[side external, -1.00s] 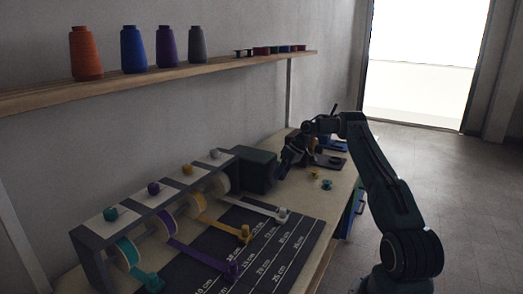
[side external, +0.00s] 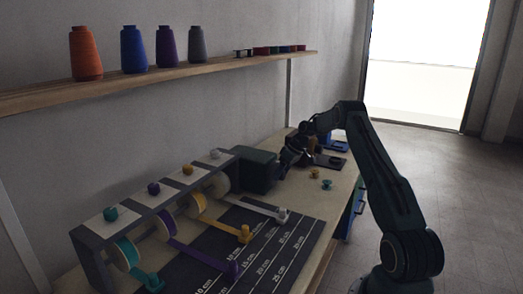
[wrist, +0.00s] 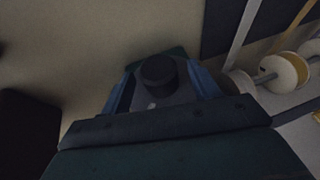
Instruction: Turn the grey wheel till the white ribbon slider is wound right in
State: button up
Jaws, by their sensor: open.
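A long rack (side external: 90,243) holds several ribbon reels, each with a coloured knob on top. The grey wheel (side external: 214,154) looks like the pale grey knob at the far end, above the white reel (side external: 219,185). The white ribbon runs out from that reel across the dark scale board to the white slider (side external: 282,215), which lies well away from the rack. My gripper (side external: 287,162) is open beside the dark green box, apart from the wheel. In the wrist view a dark round knob-like thing (wrist: 158,75) shows between the fingers; I cannot tell what it is.
The dark green box (side external: 256,170) stands at the rack's far end, close to my gripper. The yellow (side external: 245,233), purple (side external: 233,268) and teal (side external: 153,284) sliders lie on the scale board (side external: 290,245). Small spools (side external: 327,184) stand on the table. A shelf (side external: 200,73) with thread cones hangs above.

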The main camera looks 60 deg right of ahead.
jog(key=shift+a+h, duration=0.15)
jog(key=shift+h, duration=0.55)
jog(key=shift+s, duration=0.1)
jog(key=shift+s+r+h, duration=0.1)
jog(key=shift+r+h, duration=0.1)
jog(key=shift+h, duration=0.1)
jog(key=v, duration=1.3)
jog(key=shift+r, duration=0.2)
